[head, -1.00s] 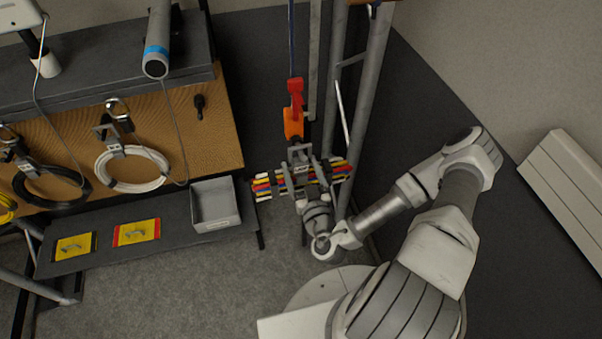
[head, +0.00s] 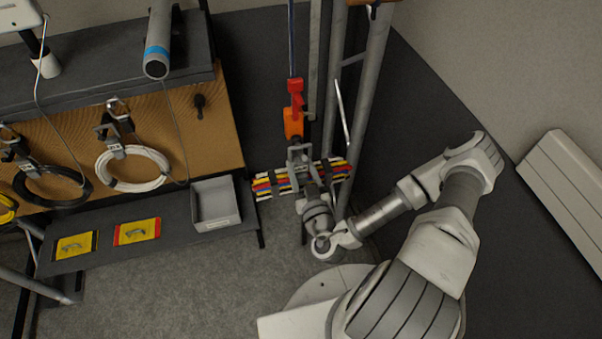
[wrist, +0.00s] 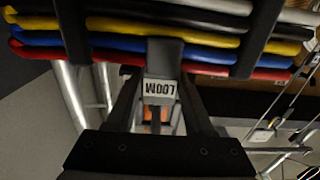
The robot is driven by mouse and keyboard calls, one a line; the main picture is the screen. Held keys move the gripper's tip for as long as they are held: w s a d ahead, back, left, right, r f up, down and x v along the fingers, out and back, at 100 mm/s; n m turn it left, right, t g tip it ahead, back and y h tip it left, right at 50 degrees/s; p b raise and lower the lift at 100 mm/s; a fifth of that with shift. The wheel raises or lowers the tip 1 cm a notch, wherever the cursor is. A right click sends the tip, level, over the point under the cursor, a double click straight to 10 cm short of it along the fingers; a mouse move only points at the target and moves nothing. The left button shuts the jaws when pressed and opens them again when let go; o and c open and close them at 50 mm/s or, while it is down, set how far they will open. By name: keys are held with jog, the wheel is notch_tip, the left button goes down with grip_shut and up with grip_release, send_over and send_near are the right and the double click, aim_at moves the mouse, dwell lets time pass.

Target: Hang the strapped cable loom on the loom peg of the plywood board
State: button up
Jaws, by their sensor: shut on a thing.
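The strapped cable loom (head: 265,186) is a bundle of red, yellow, blue, black and white cables, lying roughly level in the head view. In the wrist view the loom (wrist: 215,42) crosses the top, with two dark straps and a grey tab labelled LOOM (wrist: 160,88), upside down. My gripper (head: 301,165) is shut on the loom at its middle; its fingers (wrist: 165,75) close around the tab. The plywood board (head: 225,135) is at left, apart from the loom. A bare dark peg (head: 199,102) sits near its right end. I cannot read any peg label.
A white cable coil (head: 133,168) and a black one hang on the board. A grey bin (head: 215,204) stands on the lower shelf. An orange-and-red hanging fitting (head: 293,122) and truss poles (head: 368,90) are close behind my gripper.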

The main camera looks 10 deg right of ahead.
grip_shut()
jog(key=shift+r+p, duration=1.3)
jog(key=shift+r, duration=0.15)
